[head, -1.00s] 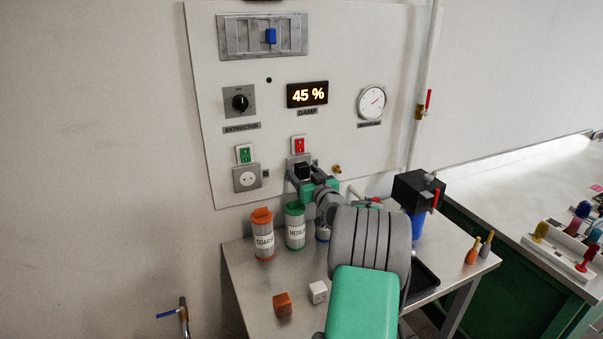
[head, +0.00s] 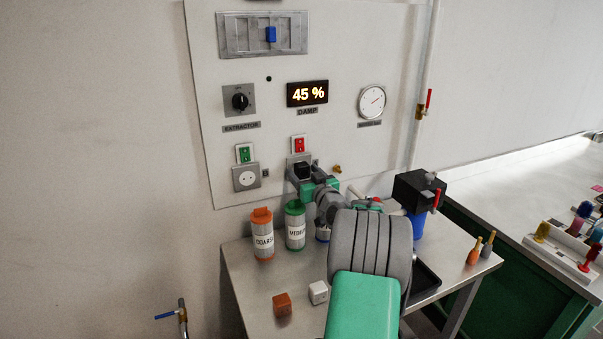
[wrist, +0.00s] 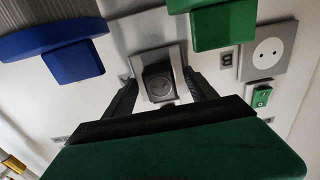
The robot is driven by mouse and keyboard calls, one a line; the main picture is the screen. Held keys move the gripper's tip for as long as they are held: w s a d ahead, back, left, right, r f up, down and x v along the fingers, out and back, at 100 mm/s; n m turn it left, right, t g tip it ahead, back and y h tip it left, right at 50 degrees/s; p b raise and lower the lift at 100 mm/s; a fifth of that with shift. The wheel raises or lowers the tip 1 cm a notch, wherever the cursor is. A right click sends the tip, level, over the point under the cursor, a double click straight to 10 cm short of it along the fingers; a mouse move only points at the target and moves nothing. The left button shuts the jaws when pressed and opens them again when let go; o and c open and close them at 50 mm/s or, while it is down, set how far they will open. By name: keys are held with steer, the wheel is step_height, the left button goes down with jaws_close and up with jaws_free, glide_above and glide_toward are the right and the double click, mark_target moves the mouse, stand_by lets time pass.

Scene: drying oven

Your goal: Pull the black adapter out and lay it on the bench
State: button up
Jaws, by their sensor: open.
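The black adapter (head: 302,169) sits plugged into the right-hand wall socket, below the red switch. My gripper (wrist: 160,92) is open, with one dark finger on each side of the adapter. I cannot tell whether the fingers touch it. In the head view my gripper (head: 305,186) is at the socket and hides the adapter's lower part. The metal bench (head: 248,283) stands below the panel.
Orange-lidded (head: 262,236) and green-lidded (head: 295,226) canisters stand on the bench; a blue-lidded one is partly hidden behind my arm. An orange block (head: 282,304) and a white block (head: 318,292) lie in front. A second socket (head: 247,178) is empty. Bare bench shows at the left.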

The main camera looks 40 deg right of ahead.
mark_target(304, 173)
stand_by(0.3)
steer(key=shift+c, duration=0.5)
jaws_close()
steer(key=shift+s+b, duration=0.1)
steer(key=shift+b, duration=0.25)
steer(key=shift+b+v, duration=1.45)
steer(key=shift+v, duration=1.5)
